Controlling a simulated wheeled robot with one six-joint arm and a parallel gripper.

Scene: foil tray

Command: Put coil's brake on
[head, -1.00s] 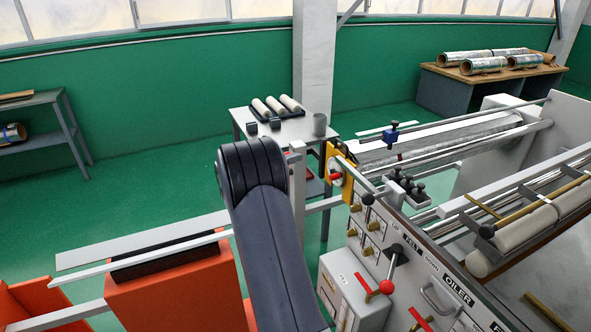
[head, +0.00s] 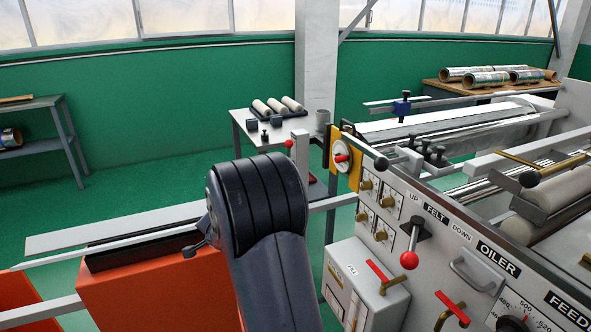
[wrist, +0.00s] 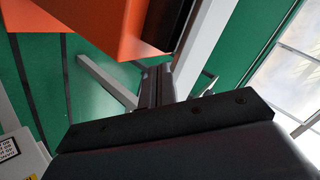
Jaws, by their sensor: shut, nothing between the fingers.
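No coil or part marked as its brake can be made out for certain. A grey post with a red knob (head: 289,144) stands just behind my arm in the head view. An orange stand (head: 160,290) with a dark block and pale rails is left of my arm; its orange body also shows in the wrist view (wrist: 75,25). My gripper (wrist: 155,84) is shut and empty in the wrist view, below the orange body and apart from it as far as I can tell. In the head view my arm hides most of what lies behind it.
The machine panel (head: 440,245) at right carries a red-knobbed lever (head: 409,260), red handles and a yellow plate (head: 345,160). A table (head: 245,122) with pale rollers stands behind. Green floor is open at left, before a grey shelf (head: 40,120).

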